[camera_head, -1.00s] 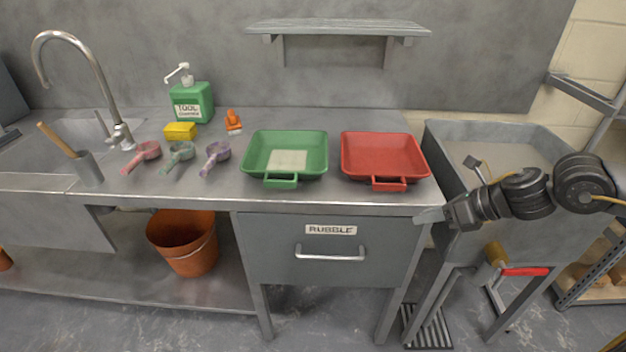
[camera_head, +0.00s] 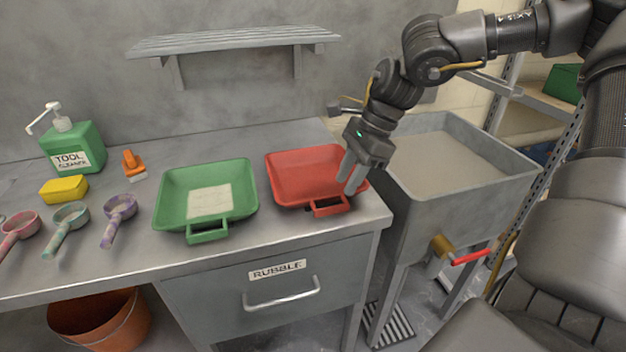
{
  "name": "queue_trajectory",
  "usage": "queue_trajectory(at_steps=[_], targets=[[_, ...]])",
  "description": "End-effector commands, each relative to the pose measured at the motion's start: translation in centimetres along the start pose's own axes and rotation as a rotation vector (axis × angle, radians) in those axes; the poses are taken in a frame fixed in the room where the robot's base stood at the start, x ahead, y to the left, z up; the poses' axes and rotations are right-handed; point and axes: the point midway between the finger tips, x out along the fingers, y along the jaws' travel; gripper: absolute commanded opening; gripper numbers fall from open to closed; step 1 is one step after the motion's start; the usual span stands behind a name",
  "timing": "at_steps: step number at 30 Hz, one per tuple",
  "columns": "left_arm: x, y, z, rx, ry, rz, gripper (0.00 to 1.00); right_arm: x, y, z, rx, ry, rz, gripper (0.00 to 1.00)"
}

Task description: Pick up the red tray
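The red tray (camera_head: 297,178) sits on the grey counter, with its handle (camera_head: 332,206) toward the front edge. My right gripper (camera_head: 347,186) points down at the tray's right side, near the front right corner and the handle. Its two grey fingers are apart, with a gap between them, and they cover part of the right rim. I cannot tell whether they touch the tray. My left gripper is not in view.
A green tray (camera_head: 232,190) holding a pale slab stands left of the red tray. Several scoops, a yellow sponge (camera_head: 64,189) and a green soap bottle (camera_head: 75,148) are farther left. A grey tub (camera_head: 455,193) stands right of the counter. A shelf (camera_head: 235,40) hangs above.

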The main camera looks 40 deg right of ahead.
Motion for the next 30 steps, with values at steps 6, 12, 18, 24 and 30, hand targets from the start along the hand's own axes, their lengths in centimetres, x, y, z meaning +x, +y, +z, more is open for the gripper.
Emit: queue_trajectory(at_steps=[6,12,18,24,30], targets=[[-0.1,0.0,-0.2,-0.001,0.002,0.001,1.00,2.8,0.0,0.0,0.002,0.000,0.001,0.31],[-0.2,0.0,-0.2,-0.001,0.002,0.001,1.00,3.2,0.0,0.0,0.001,-0.002,-0.001,0.31],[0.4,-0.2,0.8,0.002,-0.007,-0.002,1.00,5.6,0.0,-0.1,0.003,0.000,0.005,0.31],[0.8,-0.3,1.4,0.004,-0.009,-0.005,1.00,7.9,-0.1,0.0,0.002,-0.001,0.000,0.31],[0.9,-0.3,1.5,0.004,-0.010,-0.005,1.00,8.3,-0.2,0.0,0.002,-0.002,-0.002,0.31]])
